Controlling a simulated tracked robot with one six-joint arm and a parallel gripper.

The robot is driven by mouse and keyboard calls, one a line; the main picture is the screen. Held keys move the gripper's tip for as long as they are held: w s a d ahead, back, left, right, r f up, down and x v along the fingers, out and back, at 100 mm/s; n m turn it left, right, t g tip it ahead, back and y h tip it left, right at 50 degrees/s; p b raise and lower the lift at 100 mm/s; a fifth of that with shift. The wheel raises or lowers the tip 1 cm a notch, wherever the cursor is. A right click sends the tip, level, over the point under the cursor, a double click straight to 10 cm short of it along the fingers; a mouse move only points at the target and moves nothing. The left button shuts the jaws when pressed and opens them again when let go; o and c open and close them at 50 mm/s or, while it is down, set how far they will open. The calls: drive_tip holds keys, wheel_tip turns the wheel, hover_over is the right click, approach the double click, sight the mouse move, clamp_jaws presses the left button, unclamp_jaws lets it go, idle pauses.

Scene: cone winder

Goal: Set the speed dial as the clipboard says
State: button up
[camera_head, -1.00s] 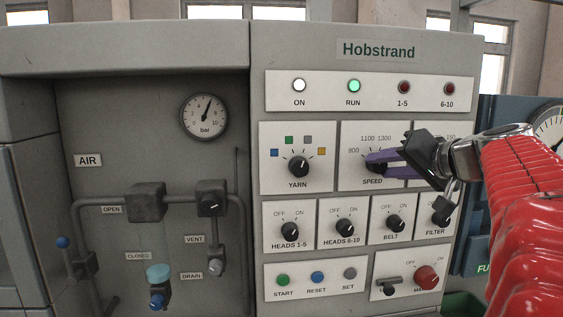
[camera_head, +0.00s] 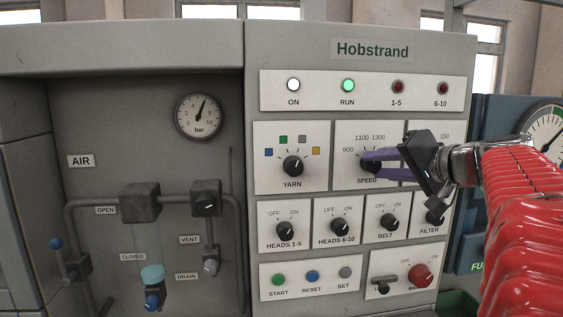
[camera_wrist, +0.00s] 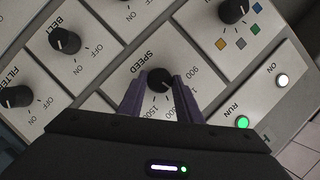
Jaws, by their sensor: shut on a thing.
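The speed dial is a black knob (camera_head: 370,163) on a white plate marked SPEED, with 900, 1100 and 1300 readable beside it in the head view. My gripper (camera_head: 368,162) reaches in from the right, its purple fingers shut on the speed dial. In the wrist view the speed knob (camera_wrist: 159,80) sits between the two fingertips (camera_wrist: 160,88), with 900 and 1500 near it. The fingers cover part of the scale and the knob's pointer cannot be made out. No clipboard shows in these frames.
The yarn knob (camera_head: 292,166) is left of the speed plate. The heads 6-10 knob (camera_head: 338,226), belt knob (camera_head: 389,221) and filter knob (camera_head: 435,215) sit close below. The RUN lamp (camera_head: 348,85) glows green. A red main switch (camera_head: 421,275) is at lower right.

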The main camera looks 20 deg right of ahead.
drive_tip(key=m+t, duration=0.1)
drive_tip(key=m, duration=0.1)
drive_tip(key=m+t+y, duration=0.1)
drive_tip(key=m, duration=0.1)
drive_tip(key=shift+d+f, duration=0.15)
drive_tip(key=shift+f, duration=0.2)
drive_tip(key=shift+m, duration=0.3)
drive_tip(key=o, duration=1)
drive_tip(key=shift+o, duration=0.2)
drive_tip(key=shift+r, duration=0.1)
drive_tip(key=s+d, duration=0.1)
drive_tip(key=s, duration=1.2)
drive_tip(key=shift+s+d+r, duration=0.15)
drive_tip(key=shift+s+r, duration=0.25)
